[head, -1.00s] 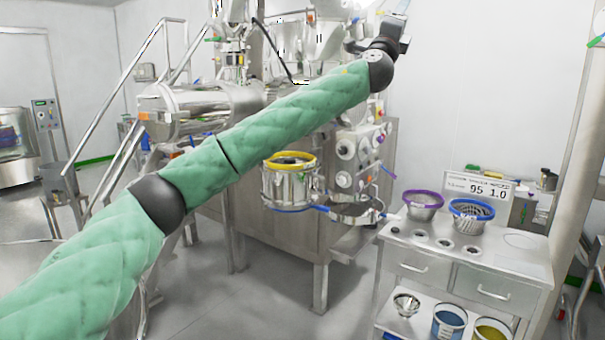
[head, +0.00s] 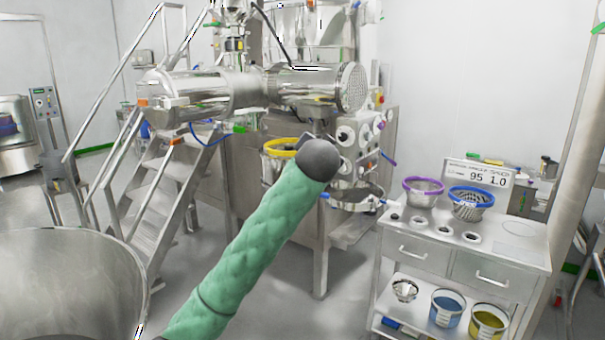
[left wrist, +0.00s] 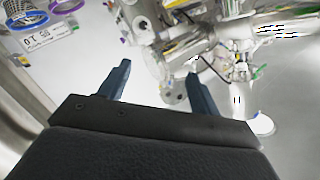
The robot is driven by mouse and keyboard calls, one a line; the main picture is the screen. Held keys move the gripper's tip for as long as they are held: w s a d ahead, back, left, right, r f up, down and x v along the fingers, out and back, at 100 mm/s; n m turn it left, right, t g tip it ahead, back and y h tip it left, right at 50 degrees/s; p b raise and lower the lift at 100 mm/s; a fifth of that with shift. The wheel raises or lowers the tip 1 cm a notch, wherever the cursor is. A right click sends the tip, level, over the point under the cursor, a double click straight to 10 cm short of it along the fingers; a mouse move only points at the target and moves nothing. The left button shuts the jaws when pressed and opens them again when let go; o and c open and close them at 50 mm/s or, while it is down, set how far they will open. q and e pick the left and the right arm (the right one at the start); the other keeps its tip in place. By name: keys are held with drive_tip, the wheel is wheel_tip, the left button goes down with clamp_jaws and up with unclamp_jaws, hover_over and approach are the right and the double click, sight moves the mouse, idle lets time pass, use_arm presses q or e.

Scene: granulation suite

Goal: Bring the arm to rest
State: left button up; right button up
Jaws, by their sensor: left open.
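My left arm, in a green padded sleeve, reaches from the bottom of the head view up toward the middle, ending in a dark rounded joint. Its gripper is mostly hidden behind that joint in the head view. In the left wrist view my left gripper (left wrist: 158,88) shows two dark blue fingers spread apart, with nothing between them. The fingers point toward the steel machine and touch nothing that I can see. My right gripper is in neither view.
The steel granulator (head: 205,92) stands behind the arm, with a yellow-rimmed pot (head: 280,146) partly covered by it. A steel cart (head: 460,250) at right carries purple-rimmed (head: 423,190) and blue-rimmed (head: 470,203) baskets. Steps (head: 150,190) and a large steel vessel (head: 70,285) are at left.

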use_arm(q)
drive_tip(key=s+a+f+n+g, duration=0.25)
drive_tip(key=s+a+f, duration=0.4)
drive_tip(key=f, duration=0.95)
drive_tip(key=s+a+f+n+g, duration=0.1)
drive_tip(key=s+a+f+g, duration=0.4)
drive_tip(key=f, duration=1.1)
drive_tip(key=s+a+f+n+g, duration=0.15)
drive_tip(key=s+a+f, duration=0.45)
drive_tip(key=s+f, duration=0.7)
drive_tip(key=s+a+f+g, duration=0.1)
drive_tip(key=s+f+g, duration=0.2)
drive_tip(key=s+f, duration=1)
drive_tip(key=s+a+f+n+g, duration=0.1)
drive_tip(key=s+f+g, duration=0.1)
drive_tip(key=s+f, duration=1.2)
drive_tip(key=s, duration=0.3)
drive_tip(key=shift+s+a+f+g, duration=0.25)
drive_tip(key=shift+s+a+g, duration=0.05)
drive_tip(key=shift+a+g, duration=0.1)
